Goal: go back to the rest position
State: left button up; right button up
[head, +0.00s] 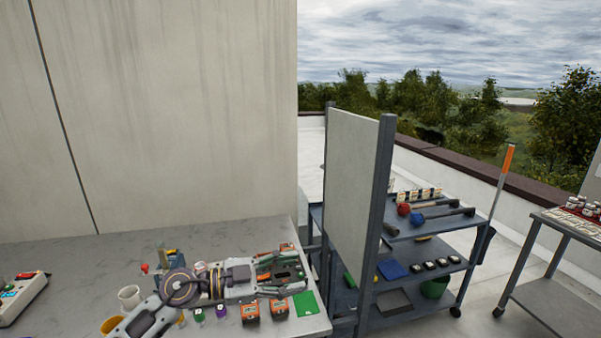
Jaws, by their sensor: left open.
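My left arm comes in from the bottom left and reaches over the grey table (60,255). My left gripper (287,275) points to the right near the table's right end. Its fingers are open, with small items close around and below them. I cannot tell whether it touches any of them. My right gripper is not in view.
Orange-and-dark boxes (250,312), a green card (306,303), a white cup (129,297) and small bottles crowd my arm. A grey box (20,297) stands at left. Right of the table stand an upright panel (350,190) and a blue shelf cart (425,240).

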pick_arm(q)
jog(key=w+a+r+n+t+y, duration=0.5)
jog(key=a+n+t, duration=0.3)
jog(key=n+t, duration=0.55)
jog(key=s+a+f+n+g+y, duration=0.2)
jog(key=a+f+n+y, duration=0.2)
jog(key=a+f+y, duration=0.4)
jog(key=s+a+f+n+g+y, duration=0.25)
jog(key=a+f+y, duration=0.25)
jog(key=f, duration=0.5)
jog(key=s+d+f+m+g+h, duration=0.1)
jog(key=s+f+g, duration=0.4)
jog(key=s+f, duration=0.4)
jog(key=s+f+m+g, duration=0.1)
jog(key=s+f+g, duration=0.5)
jog(key=s, duration=0.6)
notch_tip(320, 180, down, 34)
jog(key=s, duration=0.2)
jog(key=s+a+f+g, duration=0.1)
jog(key=s+a+f, duration=0.1)
jog(key=s+f, duration=0.7)
jog(key=s+a+f, duration=0.1)
jog(key=s+f, duration=0.9)
jog(key=s, duration=0.3)
jog(key=shift+s+a+g, duration=0.2)
jog(key=shift+a+g, duration=0.2)
